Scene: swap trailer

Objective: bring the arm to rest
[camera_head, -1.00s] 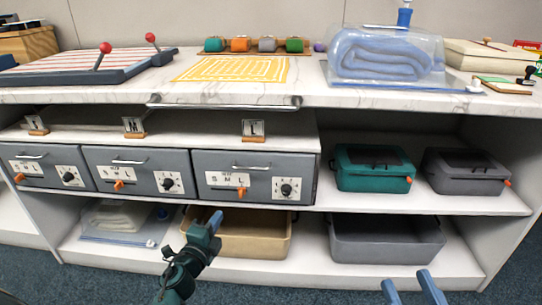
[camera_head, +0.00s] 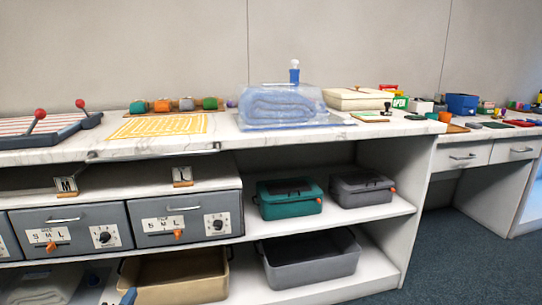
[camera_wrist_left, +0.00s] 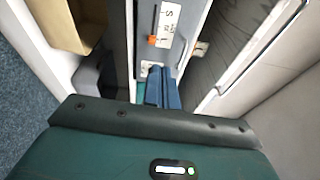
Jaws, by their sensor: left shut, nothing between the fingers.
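My left gripper shows only as a blue fingertip (camera_head: 129,296) at the bottom left edge of the head view, in front of the tan bin. In the left wrist view its blue fingers (camera_wrist_left: 164,88) are together and empty, with a grey drawer front beyond them. My right gripper is not in the head view.
A shelf unit with a marble-look top (camera_head: 290,138) fills the middle. Grey drawers (camera_head: 185,212), a teal case (camera_head: 288,198), a grey case (camera_head: 362,187), a tan bin (camera_head: 175,277) and a grey bin (camera_head: 310,260) sit below. Blue carpet (camera_head: 460,270) is clear at right.

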